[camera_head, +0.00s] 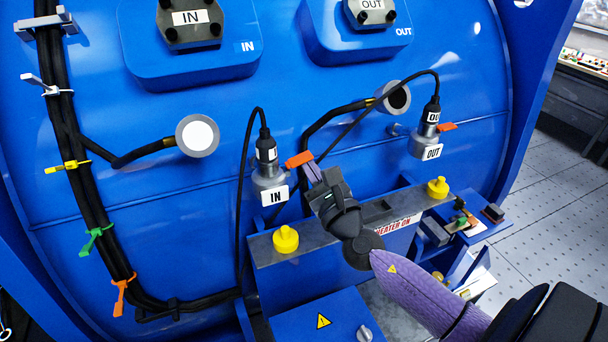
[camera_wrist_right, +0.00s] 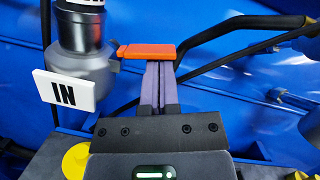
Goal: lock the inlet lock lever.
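The orange inlet lock lever (camera_head: 299,159) sticks out to the right from the grey IN connector (camera_head: 270,188). In the right wrist view the lever (camera_wrist_right: 147,50) lies crosswise at my fingertips, its left end close to the IN connector (camera_wrist_right: 85,65). My right gripper (camera_head: 312,170) comes up from below right. Its two purple fingers (camera_wrist_right: 158,75) are together, with only a thin line between them, and their tips meet the lever's underside or sit just behind it. I cannot tell whether they touch it. My left gripper is not in view.
The OUT connector (camera_head: 424,143) with its own orange lever (camera_head: 447,127) is to the right. Black cables (camera_head: 335,118) loop behind my right gripper. Yellow knobs (camera_head: 286,239) stand on the grey ledge below, beside the heater label (camera_head: 398,224).

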